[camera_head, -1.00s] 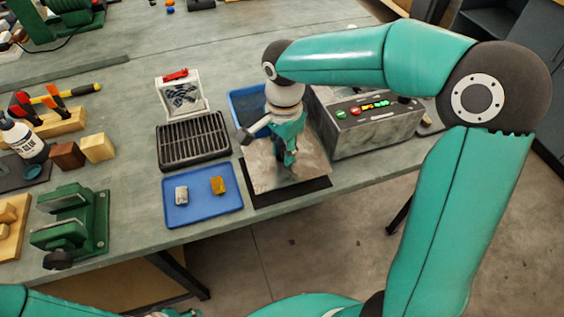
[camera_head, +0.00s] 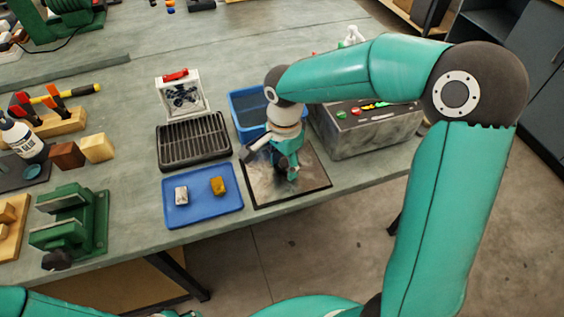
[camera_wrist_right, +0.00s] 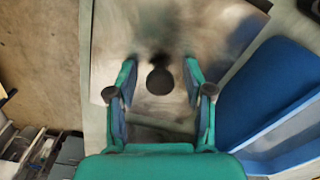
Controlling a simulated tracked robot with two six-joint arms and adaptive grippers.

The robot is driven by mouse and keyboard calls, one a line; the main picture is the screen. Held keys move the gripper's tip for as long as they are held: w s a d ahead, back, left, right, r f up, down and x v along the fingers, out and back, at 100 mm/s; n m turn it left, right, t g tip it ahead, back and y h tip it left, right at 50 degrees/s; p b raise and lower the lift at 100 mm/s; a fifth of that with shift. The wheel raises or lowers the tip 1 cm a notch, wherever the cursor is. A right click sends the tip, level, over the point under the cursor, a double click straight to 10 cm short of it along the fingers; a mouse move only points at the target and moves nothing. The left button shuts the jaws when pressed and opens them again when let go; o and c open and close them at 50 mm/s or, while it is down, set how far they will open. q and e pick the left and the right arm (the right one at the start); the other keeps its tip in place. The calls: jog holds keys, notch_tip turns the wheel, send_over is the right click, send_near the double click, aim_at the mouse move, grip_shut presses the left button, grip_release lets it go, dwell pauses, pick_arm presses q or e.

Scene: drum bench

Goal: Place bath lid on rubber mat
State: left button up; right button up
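The bath lid is a scuffed metal plate (camera_head: 308,178) that lies on the rubber mat, whose black edge (camera_head: 262,204) shows as a rim around it at the bench's front. My right gripper (camera_head: 291,172) is low over the lid. In the right wrist view the lid (camera_wrist_right: 120,50) has a round dark knob (camera_wrist_right: 160,80). The right gripper's fingers (camera_wrist_right: 159,92) are spread to either side of the knob, with gaps between. Only a sliver at the head view's bottom edge may belong to my left gripper; its fingers cannot be made out.
A blue bin (camera_head: 244,112) stands behind the mat. A grey control box (camera_head: 375,135) stands at its right. A blue tray (camera_head: 203,211) with two small blocks is at its left, a black rack (camera_head: 193,141) behind that. A green vise (camera_head: 80,222) stands farther left.

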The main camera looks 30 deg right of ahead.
aim_at(284, 162)
jog(key=shift+r, duration=0.1)
jog(key=shift+r, duration=0.15)
notch_tip(284, 162, up, 12)
jog(key=p, duration=0.1)
dwell(0.4)
dwell(0.4)
